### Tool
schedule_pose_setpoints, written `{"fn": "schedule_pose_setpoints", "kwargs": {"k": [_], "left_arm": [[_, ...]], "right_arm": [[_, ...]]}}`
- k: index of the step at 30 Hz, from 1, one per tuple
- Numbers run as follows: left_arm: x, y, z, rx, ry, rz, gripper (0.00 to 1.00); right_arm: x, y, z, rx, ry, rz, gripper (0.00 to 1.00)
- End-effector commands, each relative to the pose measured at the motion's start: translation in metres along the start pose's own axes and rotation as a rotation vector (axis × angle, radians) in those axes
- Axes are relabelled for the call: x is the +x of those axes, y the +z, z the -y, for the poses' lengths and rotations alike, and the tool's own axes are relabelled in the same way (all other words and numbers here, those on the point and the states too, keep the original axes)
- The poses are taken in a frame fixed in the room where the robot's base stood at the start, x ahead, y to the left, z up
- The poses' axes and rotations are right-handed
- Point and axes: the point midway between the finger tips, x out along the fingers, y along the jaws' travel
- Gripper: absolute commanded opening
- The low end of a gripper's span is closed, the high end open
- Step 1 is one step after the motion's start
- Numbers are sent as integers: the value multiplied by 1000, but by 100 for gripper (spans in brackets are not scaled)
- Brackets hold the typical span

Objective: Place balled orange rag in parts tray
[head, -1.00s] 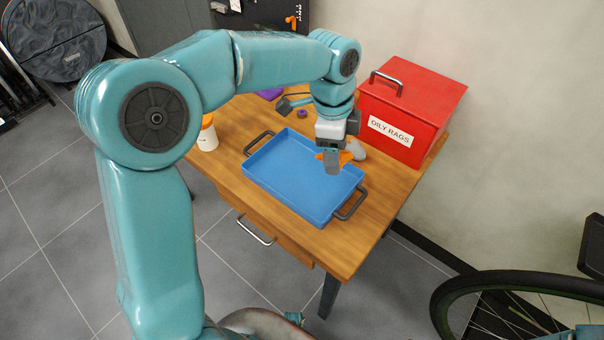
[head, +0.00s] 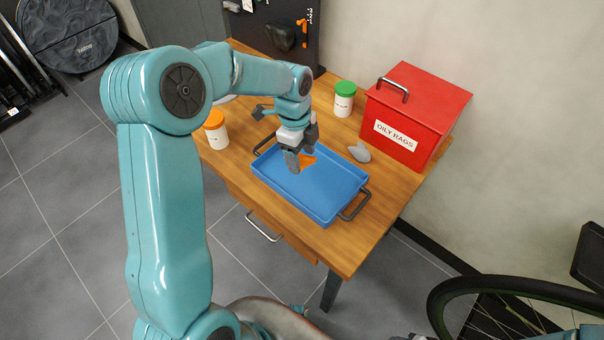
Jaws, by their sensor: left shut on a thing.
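The orange rag (head: 308,160) is held between the fingers of my left gripper (head: 299,161), and only part of it shows. The blue parts tray (head: 325,188) lies on the wooden bench with a dark handle at each end. My left gripper is shut on the rag over the back left part of the tray. I cannot tell whether the rag touches the tray floor. My right gripper is not in view.
A red OILY RAGS bin (head: 412,115) stands at the bench's back right. A grey object (head: 360,152) lies between it and the tray. A green-lidded jar (head: 344,98) and an orange-lidded jar (head: 215,130) stand on the bench (head: 345,240). A bicycle wheel (head: 445,290) is at lower right.

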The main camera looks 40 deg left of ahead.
Motion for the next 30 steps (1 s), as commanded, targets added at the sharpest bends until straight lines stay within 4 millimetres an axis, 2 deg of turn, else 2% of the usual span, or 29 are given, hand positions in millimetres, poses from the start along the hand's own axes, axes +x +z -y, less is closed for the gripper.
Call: {"fn": "schedule_pose_setpoints", "kwargs": {"k": [1, 3, 11, 17, 29, 30], "left_arm": [[13, 2, 0, 0, 3, 0, 35], [25, 3, 0, 0, 3, 0, 35], [47, 5, 0, 0, 1, 0, 35], [78, 9, 0, -1, 2, 0, 35], [84, 10, 0, 0, -1, 0, 35], [83, 10, 0, 0, -1, 0, 78]], "right_arm": [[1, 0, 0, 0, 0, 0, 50], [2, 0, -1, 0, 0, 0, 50], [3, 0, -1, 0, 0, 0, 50], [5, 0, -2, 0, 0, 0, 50], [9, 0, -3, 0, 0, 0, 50], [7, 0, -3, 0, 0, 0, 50]]}}
